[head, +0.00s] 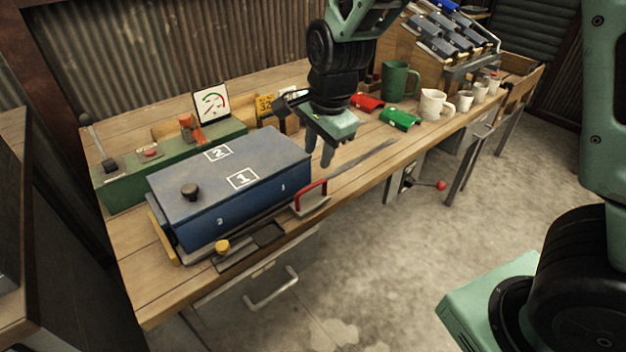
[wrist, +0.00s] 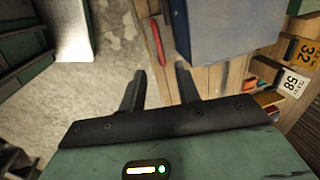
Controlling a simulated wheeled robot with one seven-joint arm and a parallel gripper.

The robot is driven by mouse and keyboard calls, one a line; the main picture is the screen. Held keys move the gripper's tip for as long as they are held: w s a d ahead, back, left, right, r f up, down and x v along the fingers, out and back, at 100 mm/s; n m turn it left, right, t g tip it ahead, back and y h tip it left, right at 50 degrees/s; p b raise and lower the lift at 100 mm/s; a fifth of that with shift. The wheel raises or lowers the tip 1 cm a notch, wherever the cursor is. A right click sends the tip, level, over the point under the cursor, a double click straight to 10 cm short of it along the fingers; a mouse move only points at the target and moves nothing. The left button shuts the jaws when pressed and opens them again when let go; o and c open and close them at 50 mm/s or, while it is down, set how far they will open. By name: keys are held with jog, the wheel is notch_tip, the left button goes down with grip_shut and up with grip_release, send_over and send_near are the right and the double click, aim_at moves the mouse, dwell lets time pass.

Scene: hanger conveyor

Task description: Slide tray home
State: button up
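A red handle (head: 311,194) stands on a flat grey tray-like piece (head: 314,207) at the front right corner of a blue box (head: 235,183) marked 1 and 2. I cannot tell how far this piece runs under the box. My gripper (head: 318,158) is above the bench, just right of the box and behind the handle, pointing down. Its two fingers are apart with nothing between them. In the wrist view, the red handle (wrist: 155,41) is ahead of the fingertips (wrist: 160,68), apart from them, and the blue box (wrist: 215,35) is at the upper right.
A grey strip (head: 365,157) lies along the bench to the right. Red (head: 367,103) and green (head: 400,119) pieces, a green mug (head: 400,82) and white cups (head: 435,104) stand beyond. A green panel with a gauge (head: 212,103) is behind the box. The floor in front is clear.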

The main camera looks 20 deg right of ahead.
aim_at(312, 185)
jog(key=f, duration=0.3)
jog(key=w+f, duration=0.1)
jog(key=f, duration=0.2)
jog(key=f+b, duration=0.1)
jog(key=f, duration=0.2)
jog(key=shift+w+a, duration=0.25)
jog(key=shift+w, duration=0.05)
grip_shut()
